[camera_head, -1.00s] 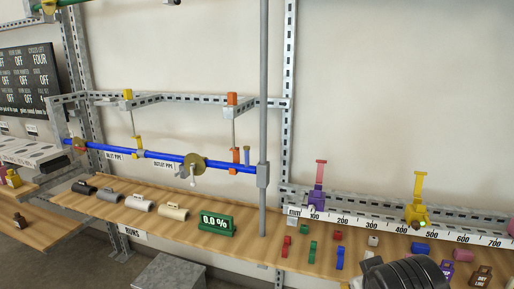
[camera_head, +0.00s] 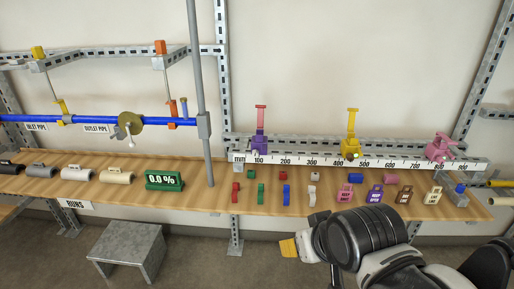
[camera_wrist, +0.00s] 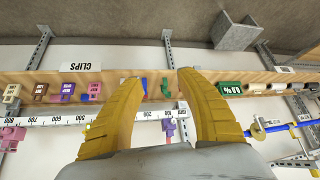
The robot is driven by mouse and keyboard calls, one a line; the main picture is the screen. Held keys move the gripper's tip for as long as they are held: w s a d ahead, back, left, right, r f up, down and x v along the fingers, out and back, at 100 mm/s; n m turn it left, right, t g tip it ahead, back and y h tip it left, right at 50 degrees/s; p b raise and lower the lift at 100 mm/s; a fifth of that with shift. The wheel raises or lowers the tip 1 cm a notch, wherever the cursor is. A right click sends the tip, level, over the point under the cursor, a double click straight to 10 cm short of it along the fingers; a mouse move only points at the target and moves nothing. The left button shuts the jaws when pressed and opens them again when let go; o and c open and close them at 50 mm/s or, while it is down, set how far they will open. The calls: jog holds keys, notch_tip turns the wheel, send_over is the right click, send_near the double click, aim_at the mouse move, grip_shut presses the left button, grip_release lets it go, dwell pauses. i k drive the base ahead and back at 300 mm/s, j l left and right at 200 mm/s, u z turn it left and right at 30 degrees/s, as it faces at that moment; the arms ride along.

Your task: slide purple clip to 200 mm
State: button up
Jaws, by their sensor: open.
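The purple clip (camera_head: 260,146) stands upright on the rail in the head view, at about the 100 mark of the white ruler (camera_head: 322,163). A pink upright handle tops it. The 200 mark lies to its right, with bare rail there. My gripper (camera_head: 290,247) is below and in front of the shelf in the head view, apart from the clip. In the wrist view my gripper (camera_wrist: 158,78) shows two yellow fingers spread wide with nothing between them. The shelf and ruler appear upside down beyond the fingers.
A yellow clip (camera_head: 351,146) stands between about 400 and 500, and a pink clip (camera_head: 440,147) near the right end. Several small coloured blocks lie on the wooden shelf (camera_head: 215,199). A grey post (camera_head: 203,90) rises left of the rail. A metal stool (camera_head: 127,252) stands below.

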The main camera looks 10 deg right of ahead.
aim_at(259, 142)
jog(key=k+l, duration=0.1)
jog(key=l, duration=0.4)
jog(key=k+l, duration=0.1)
jog(key=l, duration=0.4)
jog(key=k+l, duration=0.1)
jog(key=l, duration=0.4)
jog(key=l+u, duration=0.05)
